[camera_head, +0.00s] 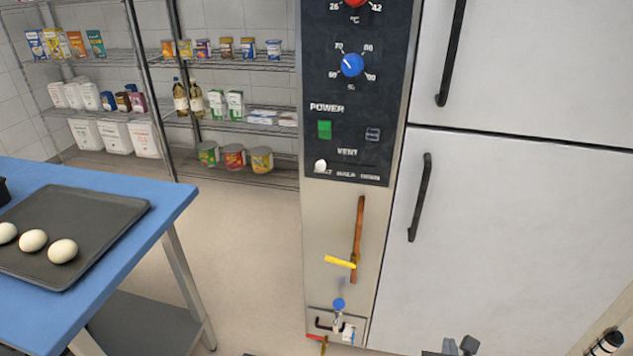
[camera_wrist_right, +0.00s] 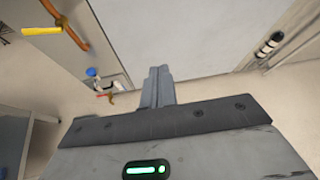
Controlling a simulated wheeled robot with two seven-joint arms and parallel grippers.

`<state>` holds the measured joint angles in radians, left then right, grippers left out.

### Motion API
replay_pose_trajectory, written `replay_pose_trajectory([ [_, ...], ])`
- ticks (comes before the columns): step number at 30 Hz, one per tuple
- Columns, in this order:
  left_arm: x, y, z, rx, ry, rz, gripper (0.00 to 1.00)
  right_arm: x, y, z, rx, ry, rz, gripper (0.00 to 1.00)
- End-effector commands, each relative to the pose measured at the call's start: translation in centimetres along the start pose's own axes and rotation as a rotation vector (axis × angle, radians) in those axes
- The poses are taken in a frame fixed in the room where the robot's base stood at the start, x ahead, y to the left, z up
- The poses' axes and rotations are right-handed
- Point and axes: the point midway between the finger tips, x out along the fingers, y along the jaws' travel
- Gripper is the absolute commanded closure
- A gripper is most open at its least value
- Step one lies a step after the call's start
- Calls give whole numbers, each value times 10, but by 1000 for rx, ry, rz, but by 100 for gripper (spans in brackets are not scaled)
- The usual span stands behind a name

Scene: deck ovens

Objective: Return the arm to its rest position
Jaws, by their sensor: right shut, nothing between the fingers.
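My right gripper (camera_head: 460,347) shows only as small dark grey parts at the bottom edge of the head view, in front of the lower white door. In the right wrist view its two fingers (camera_wrist_right: 158,88) are together, with nothing between them. They are apart from the cabinet and its pipes. Most of my right arm is outside the head view. My left gripper is not in view.
A control panel (camera_head: 348,90) with knobs stands beside white doors (camera_head: 520,230). Below it are a copper pipe with a yellow lever (camera_head: 340,262) and a blue-knobbed valve (camera_head: 338,304).

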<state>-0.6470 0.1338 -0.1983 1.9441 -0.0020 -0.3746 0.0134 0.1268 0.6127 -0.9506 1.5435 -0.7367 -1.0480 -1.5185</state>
Motion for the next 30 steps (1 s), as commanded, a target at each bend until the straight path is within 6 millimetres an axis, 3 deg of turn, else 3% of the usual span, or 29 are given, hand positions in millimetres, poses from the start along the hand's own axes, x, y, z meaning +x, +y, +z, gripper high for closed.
replay_pose_trajectory([
  [1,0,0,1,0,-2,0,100,-11,6,-19,139,69,32,100],
  [6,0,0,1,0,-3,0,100,-34,6,-56,618,256,67,100],
  [12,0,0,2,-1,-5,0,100,-68,0,-82,1266,468,38,100],
  [18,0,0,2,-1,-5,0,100,-98,-15,-84,1863,615,-35,100],
  [26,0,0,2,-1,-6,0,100,-124,-40,-69,2453,724,-126,100],
  [30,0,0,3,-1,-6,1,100,-132,-9,-72,2573,748,-139,100],
])
